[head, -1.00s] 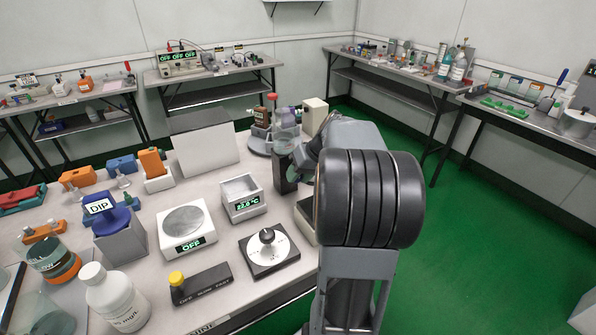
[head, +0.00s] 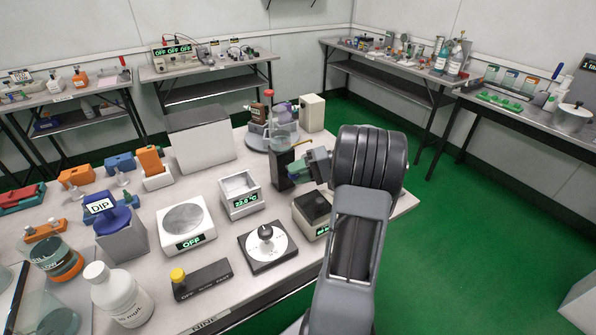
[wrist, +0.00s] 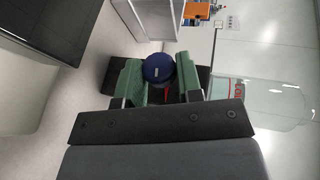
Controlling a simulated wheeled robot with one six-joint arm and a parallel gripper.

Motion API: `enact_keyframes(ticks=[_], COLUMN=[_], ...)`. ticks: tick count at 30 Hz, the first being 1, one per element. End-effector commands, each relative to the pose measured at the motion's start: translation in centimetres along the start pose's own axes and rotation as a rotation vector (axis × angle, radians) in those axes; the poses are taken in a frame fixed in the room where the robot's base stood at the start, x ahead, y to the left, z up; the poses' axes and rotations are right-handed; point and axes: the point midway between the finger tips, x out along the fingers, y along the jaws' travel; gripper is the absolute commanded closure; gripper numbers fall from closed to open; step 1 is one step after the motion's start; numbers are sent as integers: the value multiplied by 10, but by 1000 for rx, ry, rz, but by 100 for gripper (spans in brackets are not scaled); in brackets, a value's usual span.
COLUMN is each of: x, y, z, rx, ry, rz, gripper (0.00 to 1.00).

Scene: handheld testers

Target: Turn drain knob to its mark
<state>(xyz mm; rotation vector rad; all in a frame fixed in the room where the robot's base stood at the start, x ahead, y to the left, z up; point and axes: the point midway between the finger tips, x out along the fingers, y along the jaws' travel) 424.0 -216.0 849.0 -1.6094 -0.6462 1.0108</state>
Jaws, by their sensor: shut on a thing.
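A dark blue round knob (wrist: 158,68) sits between the two green fingers of my gripper (wrist: 152,84) in the wrist view. The gripper is shut on it. A small red mark shows just below the knob, partly hidden by my gripper. In the head view my gripper (head: 300,172) reaches in from the right against a black stand (head: 281,170). A clear glass vessel (head: 284,134) sits on top of this stand. The knob itself is hidden in the head view, and how far it is turned is not clear.
A small box with a dark top (head: 312,207) stands just below my gripper. A white box with a display (head: 240,193) is to the left. A black-knobbed dial (head: 266,240) lies in front. A round grey tray with bottles (head: 258,145) stands behind the vessel.

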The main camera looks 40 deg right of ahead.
Motion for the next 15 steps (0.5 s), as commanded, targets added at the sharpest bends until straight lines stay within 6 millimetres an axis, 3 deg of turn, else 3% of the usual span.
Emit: enact_keyframes(ticks=[15], x=[1], y=[3], z=[1], rx=[58], ry=[-10], rz=[-132], gripper=[90])
